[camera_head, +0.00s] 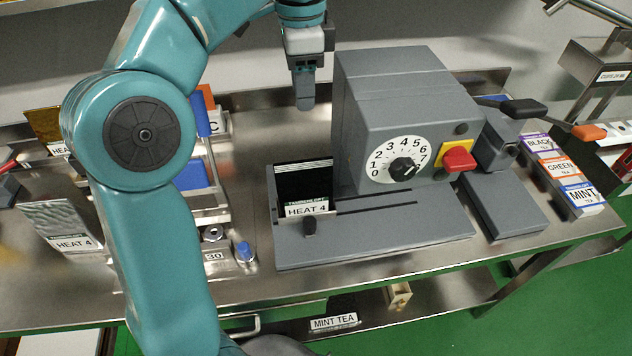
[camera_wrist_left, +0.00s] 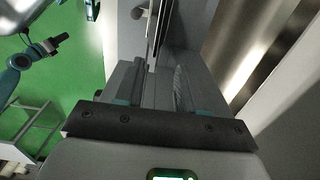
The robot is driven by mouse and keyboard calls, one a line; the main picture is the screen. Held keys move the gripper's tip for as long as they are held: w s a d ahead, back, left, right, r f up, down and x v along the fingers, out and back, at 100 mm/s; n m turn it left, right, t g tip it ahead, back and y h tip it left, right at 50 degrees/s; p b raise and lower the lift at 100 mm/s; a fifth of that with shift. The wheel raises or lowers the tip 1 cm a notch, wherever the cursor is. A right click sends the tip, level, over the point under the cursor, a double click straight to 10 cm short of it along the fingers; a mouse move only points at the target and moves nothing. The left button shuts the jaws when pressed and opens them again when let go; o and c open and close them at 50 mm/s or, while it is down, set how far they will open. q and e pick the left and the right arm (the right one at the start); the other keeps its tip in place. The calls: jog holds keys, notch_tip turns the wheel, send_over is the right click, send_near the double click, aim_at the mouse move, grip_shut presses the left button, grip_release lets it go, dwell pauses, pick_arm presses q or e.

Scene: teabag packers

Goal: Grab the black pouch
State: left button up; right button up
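The black pouch (camera_head: 304,175) stands upright in a slot at the front left of the grey sealing machine (camera_head: 395,100). Its lower label reads HEAT 4. My left gripper (camera_head: 305,106) hangs pointing down above and behind the pouch, apart from it. It is seen side-on there, so one finger covers the other. In the left wrist view, the two fingers (camera_wrist_left: 160,85) stand apart with nothing clearly between them. A thin dark upright edge (camera_wrist_left: 157,30) beyond the fingertips looks like the pouch, seen nearly edge-on. My right gripper is not in view.
Tea boxes (camera_head: 560,168) stand at right.

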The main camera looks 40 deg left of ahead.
pick_arm(q)
jog(key=b, duration=0.2)
send_over(303, 160)
notch_tip(303, 160, down, 10)
jog(key=shift+s+f, duration=0.1)
jog(key=shift+f, duration=0.05)
jog(key=shift+s+a+f, duration=0.1)
jog(key=shift+a+f, duration=0.05)
jog(key=shift+f, duration=0.05)
jog(key=f, duration=0.4)
jog(key=shift+w+d+f, duration=0.2)
jog(key=shift+f, duration=0.15)
jog(key=shift+a+f, duration=0.1)
jog(key=shift+f, duration=0.25)
jog(key=c, duration=0.6)
grip_shut()
